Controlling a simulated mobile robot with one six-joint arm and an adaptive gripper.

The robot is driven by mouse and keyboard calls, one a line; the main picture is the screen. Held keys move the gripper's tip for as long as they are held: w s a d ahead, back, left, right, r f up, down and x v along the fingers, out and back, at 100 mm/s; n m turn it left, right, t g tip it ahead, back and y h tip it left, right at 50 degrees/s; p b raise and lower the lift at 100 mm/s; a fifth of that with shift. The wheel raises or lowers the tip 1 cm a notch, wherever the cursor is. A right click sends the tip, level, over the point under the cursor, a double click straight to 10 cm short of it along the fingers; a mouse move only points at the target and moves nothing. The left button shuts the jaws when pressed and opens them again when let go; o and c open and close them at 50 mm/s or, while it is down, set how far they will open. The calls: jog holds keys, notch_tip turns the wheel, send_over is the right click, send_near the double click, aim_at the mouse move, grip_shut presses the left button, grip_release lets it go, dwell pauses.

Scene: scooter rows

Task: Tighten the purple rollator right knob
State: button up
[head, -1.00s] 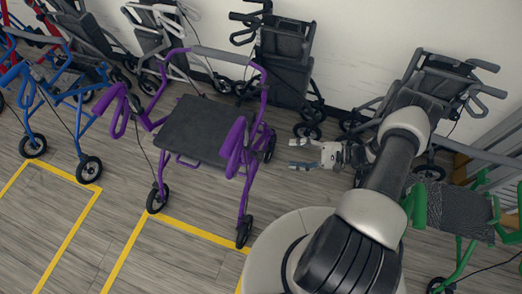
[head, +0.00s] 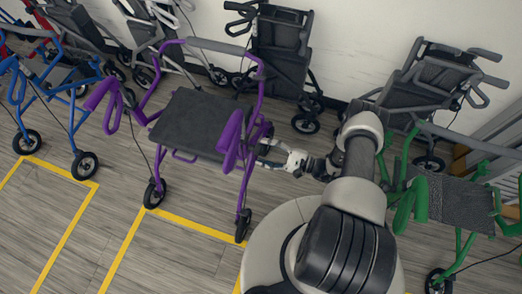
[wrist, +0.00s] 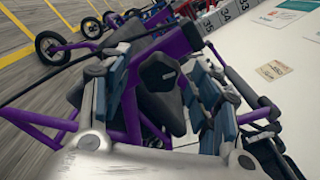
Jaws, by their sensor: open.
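The purple rollator (head: 257,92) stands left of my arm, with a dark grey seat (head: 190,125) and purple hand loops. My gripper (head: 264,148) is at its right side frame, just right of the right purple loop (head: 231,140). In the wrist view, the open fingers of my gripper (wrist: 147,78) stand on either side of a black knob-like part (wrist: 162,84) with a small light mark, in front of purple tubes (wrist: 127,100). Contact between fingers and this part cannot be told. In the head view the knob is too small or hidden to make out.
A green rollator (head: 445,200) stands close on the right of my arm. Folded dark rollators (head: 283,50) stand along the white wall behind, and a blue rollator (head: 75,95) stands to the left. Yellow lines (head: 200,226) mark the floor; bare floor lies in front.

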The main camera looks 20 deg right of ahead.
jog(key=shift+x, duration=1.05)
jog(key=c, duration=1.1)
